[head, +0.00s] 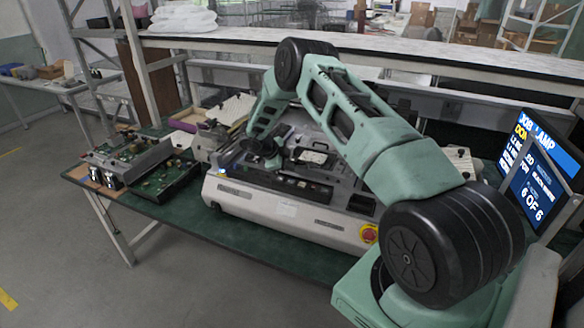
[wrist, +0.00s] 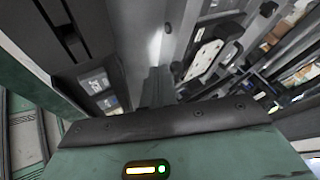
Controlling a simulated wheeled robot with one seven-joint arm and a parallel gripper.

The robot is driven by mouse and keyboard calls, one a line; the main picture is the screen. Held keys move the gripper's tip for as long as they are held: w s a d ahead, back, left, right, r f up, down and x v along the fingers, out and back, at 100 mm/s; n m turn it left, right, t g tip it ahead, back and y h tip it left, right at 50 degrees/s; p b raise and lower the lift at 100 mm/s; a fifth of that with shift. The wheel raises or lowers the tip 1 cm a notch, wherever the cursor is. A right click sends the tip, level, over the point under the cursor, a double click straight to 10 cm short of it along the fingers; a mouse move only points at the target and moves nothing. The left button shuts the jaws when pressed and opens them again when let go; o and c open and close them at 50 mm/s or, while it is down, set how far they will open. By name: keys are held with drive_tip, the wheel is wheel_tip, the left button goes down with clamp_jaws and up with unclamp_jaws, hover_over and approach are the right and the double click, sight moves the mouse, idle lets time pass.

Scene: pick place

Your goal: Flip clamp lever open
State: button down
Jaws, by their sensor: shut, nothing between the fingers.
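A white-grey fixture machine (head: 285,208) with a dark top stands on the green table. A pale, dark-edged plate (head: 312,157) lies on its top and also shows in the wrist view (wrist: 204,58). My gripper (head: 268,152) is low over the left part of the machine's top, left of the plate. In the wrist view its fingers (wrist: 157,88) are together, with nothing seen between them. I cannot clearly make out the clamp lever or whether my gripper touches it; my arm and wrist hide part of the machine.
A tray with green boards and metal parts (head: 150,165) stands left of the machine. A red and yellow stop button (head: 369,233) is on its front right. A screen (head: 540,165) stands at the right. A long shelf (head: 400,58) runs behind.

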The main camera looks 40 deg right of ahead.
drive_tip(key=shift+w+d+f+m+g+b, duration=0.15)
drive_tip(key=shift+w+f+m+g+b, duration=0.15)
drive_tip(key=shift+m, duration=0.2)
drive_tip(key=shift+w+d+r+b, duration=0.2)
drive_tip(key=shift+w+d+b, duration=0.2)
drive_tip(key=shift+w+b, duration=0.25)
drive_tip(key=shift+d+r+b, duration=0.1)
drive_tip(key=shift+d+b, duration=0.05)
drive_tip(key=shift+b, duration=0.15)
drive_tip(key=shift+w+r, duration=0.15)
drive_tip(key=shift+r, duration=0.05)
